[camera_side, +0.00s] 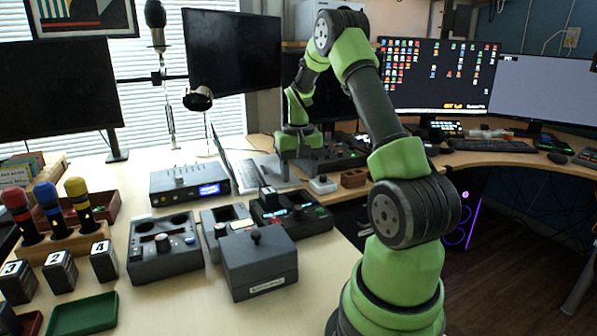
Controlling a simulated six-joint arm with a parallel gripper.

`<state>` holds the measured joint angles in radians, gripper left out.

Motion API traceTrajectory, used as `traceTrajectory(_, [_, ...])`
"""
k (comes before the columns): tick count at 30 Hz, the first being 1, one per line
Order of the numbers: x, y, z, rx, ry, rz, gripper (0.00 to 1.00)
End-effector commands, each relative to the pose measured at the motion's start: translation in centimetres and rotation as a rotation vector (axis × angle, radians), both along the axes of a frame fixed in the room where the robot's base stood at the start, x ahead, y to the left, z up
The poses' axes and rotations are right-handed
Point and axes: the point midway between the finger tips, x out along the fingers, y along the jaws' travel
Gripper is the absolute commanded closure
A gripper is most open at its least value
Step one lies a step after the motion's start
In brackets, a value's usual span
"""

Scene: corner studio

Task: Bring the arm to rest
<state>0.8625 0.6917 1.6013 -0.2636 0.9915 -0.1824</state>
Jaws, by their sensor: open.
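My green and dark grey arm rises from the lower right and bends over at the top toward the back of the desk. My gripper (300,165) points down over the back middle of the desk, near a dark control box with knobs (340,160). Its fingers look apart, and I see nothing held between them. The arm's own links do not cover the gripper, but its fingertips are small and dark here, so their exact height above the desk is hard to tell.
A grey lidded box (260,265), a knob box (163,248) and an audio unit (190,182) stand on the desk. Numbered blocks (60,270), a wooden stand with coloured handles (62,243) and a green tray (84,315) are at left. Monitors (437,77) stand behind.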

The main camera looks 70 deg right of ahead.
Motion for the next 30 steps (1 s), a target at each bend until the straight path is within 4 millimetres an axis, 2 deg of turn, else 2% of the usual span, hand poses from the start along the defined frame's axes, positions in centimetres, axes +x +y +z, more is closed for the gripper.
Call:
traceTrajectory(13, [0.1,0.1,0.2,-0.002,-0.001,0.003,0.45])
traceTrajectory(17, [1.0,1.6,2.0,-0.021,-0.030,0.033,0.45])
traceTrajectory(20, [2.1,4.6,5.0,-0.049,-0.085,0.086,0.45])
traceTrajectory(24, [2.8,10.8,9.8,-0.087,-0.192,0.189,0.45])
traceTrajectory(26, [2.5,13.5,11.5,-0.094,-0.242,0.231,0.45])
traceTrajectory(30, [0.5,19.5,14.5,-0.100,-0.362,0.333,0.45])
